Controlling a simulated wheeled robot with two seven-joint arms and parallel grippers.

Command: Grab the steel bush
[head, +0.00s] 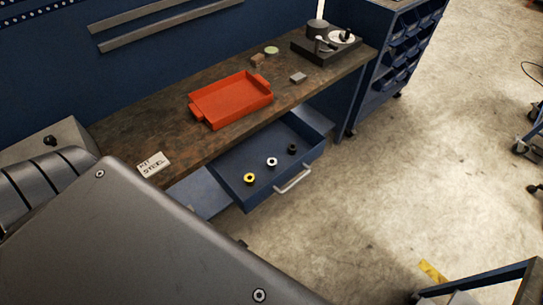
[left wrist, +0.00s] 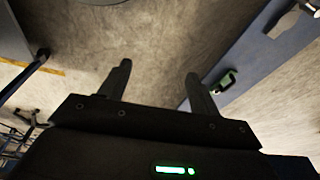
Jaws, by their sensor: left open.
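The steel bush (head: 272,161) is a small silver-white ring in the open blue drawer (head: 225,166) under the bench. It sits between a yellow bush (head: 250,178) and a black bush (head: 292,149). A card on the bench (head: 153,164) appears to read "KIT STEEL". My left gripper (left wrist: 158,72) shows in the left wrist view with its two fingers apart and nothing between them. It hangs over bare floor, and no bush is identifiable there. The gripper is not visible in the head view. My right gripper is in neither view.
An orange tray (head: 231,99) is on the bench above the drawer. A black-based device (head: 327,46) and small blocks stand farther back. The drawer's handle (head: 294,179) sticks out in front. A blue bin rack (head: 385,50) is beyond the bench. The floor to the right is mostly clear.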

